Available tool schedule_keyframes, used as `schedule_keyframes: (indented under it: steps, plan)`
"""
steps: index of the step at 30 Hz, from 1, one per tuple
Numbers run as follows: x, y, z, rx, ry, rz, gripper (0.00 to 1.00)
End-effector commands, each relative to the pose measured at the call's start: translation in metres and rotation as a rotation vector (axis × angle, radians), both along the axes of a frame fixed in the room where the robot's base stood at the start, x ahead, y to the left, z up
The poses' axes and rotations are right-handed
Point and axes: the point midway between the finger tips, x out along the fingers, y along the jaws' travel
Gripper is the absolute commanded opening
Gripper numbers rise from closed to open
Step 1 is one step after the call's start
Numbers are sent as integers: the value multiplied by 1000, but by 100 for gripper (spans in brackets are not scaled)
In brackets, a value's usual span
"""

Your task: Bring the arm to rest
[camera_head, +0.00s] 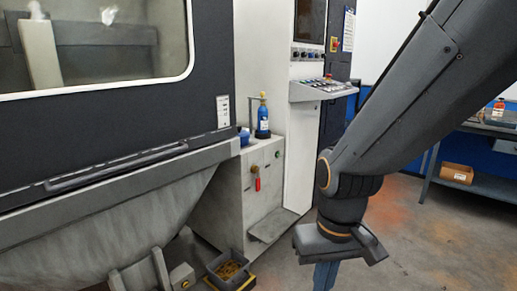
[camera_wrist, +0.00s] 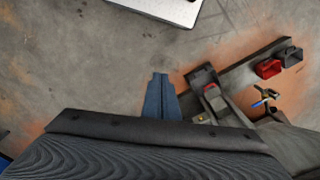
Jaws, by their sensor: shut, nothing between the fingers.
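My arm reaches down from the upper right in the head view. My gripper (camera_head: 326,277) hangs at its end, pointing down, and is cut off by the bottom edge. In the wrist view my gripper (camera_wrist: 160,76) shows as two blue-grey fingers lying together with nothing between them. The fingers are over the grey concrete floor (camera_wrist: 110,50) and appear to touch nothing.
A large machine (camera_head: 100,130) with a window fills the left. A bin (camera_head: 230,272) sits low at the machine's foot. A workbench (camera_head: 485,130) stands right.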

Motion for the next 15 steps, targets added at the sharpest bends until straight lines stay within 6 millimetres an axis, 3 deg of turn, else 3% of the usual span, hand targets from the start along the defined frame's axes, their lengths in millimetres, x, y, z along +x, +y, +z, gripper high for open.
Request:
schedule_keyframes:
  steps: [1,6,15]
  plan:
    - [-4,-9,18,-5,4,-22,0]
    - [-10,-35,48,-20,12,-82,0]
    - [-19,-67,81,-36,23,-153,0]
